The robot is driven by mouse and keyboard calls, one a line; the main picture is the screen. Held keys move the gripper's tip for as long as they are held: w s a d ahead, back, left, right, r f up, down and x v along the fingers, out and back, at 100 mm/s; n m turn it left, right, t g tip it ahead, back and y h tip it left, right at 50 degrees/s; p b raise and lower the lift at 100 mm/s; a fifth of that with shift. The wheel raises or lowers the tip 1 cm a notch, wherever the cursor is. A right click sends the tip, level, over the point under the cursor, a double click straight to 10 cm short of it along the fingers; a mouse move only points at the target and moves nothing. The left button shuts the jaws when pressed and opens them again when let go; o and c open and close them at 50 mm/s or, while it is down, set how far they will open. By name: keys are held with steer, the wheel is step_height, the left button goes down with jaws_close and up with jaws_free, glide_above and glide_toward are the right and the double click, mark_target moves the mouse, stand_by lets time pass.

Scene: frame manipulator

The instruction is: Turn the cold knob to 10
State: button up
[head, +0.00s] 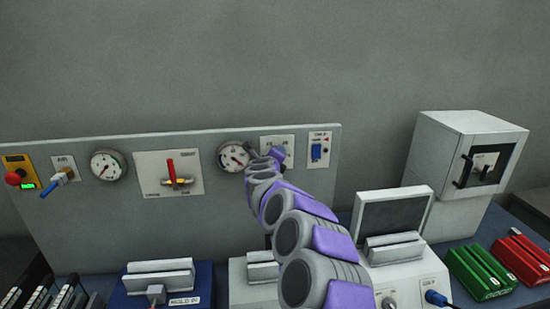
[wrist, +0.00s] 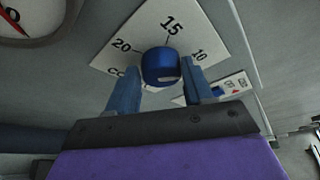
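The cold knob (wrist: 160,66) is a round blue knob on a white plate (wrist: 172,22) in the wrist view. The plate reads 20 at left, 15 at top and 10 at right, with a partly hidden label starting "CO". A small pale mark shows on the knob's near side. My gripper (wrist: 161,72) has its two blue fingers on either side of the knob, close to it. The fingers look open around it; contact is not clear. In the head view, my gripper (head: 266,154) is at the plate (head: 276,142) on the upright panel, and my arm covers part of it.
A round gauge (head: 233,156) sits just left of the plate, and a switch plate (head: 319,150) just right. Further left are a red-handled valve (head: 171,170), another gauge (head: 108,165) and a blue-handled valve (head: 58,181). A white cabinet (head: 440,150) stands at right.

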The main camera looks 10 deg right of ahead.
steer(key=o, duration=0.4)
steer(key=shift+w+f, duration=0.15)
steer(key=shift+f, duration=0.15)
steer(key=shift+r, duration=0.15)
steer(key=shift+s+a, duration=0.1)
steer(key=shift+s, duration=0.1)
steer(key=b+v, duration=0.1)
steer(key=v, duration=1.6)
steer(key=shift+a, duration=0.15)
